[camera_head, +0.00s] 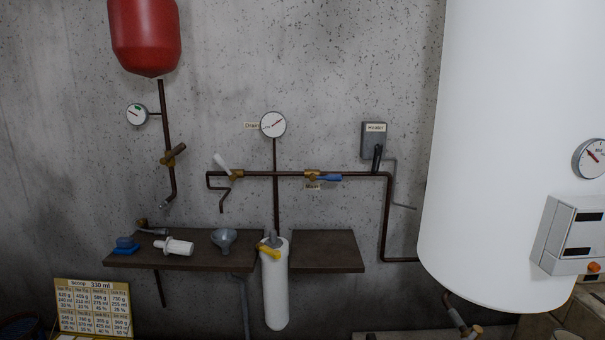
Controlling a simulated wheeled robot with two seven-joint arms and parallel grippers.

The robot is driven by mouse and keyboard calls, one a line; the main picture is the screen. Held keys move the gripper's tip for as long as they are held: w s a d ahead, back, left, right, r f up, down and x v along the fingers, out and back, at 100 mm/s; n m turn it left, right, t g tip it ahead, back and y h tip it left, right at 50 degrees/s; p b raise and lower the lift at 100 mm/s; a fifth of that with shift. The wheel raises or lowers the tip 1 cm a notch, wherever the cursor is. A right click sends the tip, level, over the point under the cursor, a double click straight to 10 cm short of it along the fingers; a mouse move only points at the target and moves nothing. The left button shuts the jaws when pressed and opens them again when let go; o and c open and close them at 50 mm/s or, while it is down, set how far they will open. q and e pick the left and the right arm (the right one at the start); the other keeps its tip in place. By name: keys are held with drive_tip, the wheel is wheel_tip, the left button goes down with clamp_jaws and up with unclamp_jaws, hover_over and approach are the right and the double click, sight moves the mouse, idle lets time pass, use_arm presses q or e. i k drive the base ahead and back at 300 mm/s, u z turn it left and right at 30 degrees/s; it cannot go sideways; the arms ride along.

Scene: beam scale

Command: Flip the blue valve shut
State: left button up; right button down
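The blue valve handle (328,178) sits on a brass valve body (311,175) in the horizontal dark pipe on the wall, right of the middle. The handle points right and lies roughly along the pipe. Neither of my grippers is in view, and nothing touches the handle.
A white-levered valve (222,163) is left on the same pipe, below a round gauge (273,124). A grey box with a black lever (377,156) is to the right. A shelf (327,251), white filter cylinder (275,290) and large white tank (500,150) stand nearby.

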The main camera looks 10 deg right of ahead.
sight(313, 176)
drive_tip(key=u, duration=0.15)
drive_tip(key=i, duration=1.6)
drive_tip(key=u, duration=0.15)
